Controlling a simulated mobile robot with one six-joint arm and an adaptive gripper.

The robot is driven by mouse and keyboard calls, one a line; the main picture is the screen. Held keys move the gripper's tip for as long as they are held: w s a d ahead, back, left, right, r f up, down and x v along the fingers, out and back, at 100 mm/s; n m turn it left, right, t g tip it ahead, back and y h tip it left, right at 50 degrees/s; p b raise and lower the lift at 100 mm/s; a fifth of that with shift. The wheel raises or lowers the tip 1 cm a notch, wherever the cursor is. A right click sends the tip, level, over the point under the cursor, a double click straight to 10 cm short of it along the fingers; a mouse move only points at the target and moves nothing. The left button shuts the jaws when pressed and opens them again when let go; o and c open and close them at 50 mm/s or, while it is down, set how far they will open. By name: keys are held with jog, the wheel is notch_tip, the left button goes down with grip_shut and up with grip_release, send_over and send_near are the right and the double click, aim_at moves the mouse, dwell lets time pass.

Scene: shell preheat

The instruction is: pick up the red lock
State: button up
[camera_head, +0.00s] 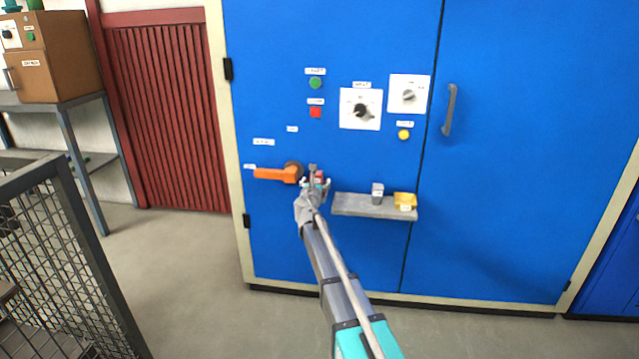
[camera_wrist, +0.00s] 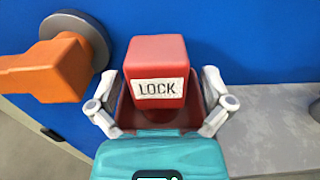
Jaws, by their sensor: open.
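The red lock (camera_wrist: 158,62) fills the middle of the wrist view, with a white label reading LOCK on its front. In the head view a small part of the red lock (camera_head: 319,176) shows behind my gripper (camera_head: 316,186), near the left end of a grey shelf (camera_head: 350,205). In the wrist view my gripper (camera_wrist: 160,108) is open, with one finger on each side of the lock's lower part. I cannot tell whether the fingers touch it. The lock's underside is hidden behind the gripper.
An orange handle (camera_head: 275,174) sits just left of the lock on the blue cabinet (camera_head: 510,180). A grey block (camera_head: 377,193) and a yellow block (camera_head: 405,200) stand on the shelf's right part. Knobs and buttons are above. A mesh fence (camera_head: 65,265) stands at left.

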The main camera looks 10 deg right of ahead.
jog(key=c, duration=1.3)
notch_tip(320, 180, up, 3)
jog(key=p, duration=0.3)
jog(key=shift+r, duration=0.15)
jog(key=shift+s+a+r+p, duration=0.3)
jog(key=shift+s+r+p, duration=1.35)
jog(key=shift+s, duration=0.65)
jog(key=shift+s+a+r+p, duration=0.35)
jog(key=shift+s+r+p, duration=1.3)
jog(key=shift+s, duration=0.7)
jog(key=shift+s+a+r+p, duration=0.3)
jog(key=shift+s+r+p, duration=1.35)
jog(key=shift+s, duration=0.65)
jog(key=shift+f, duration=0.1)
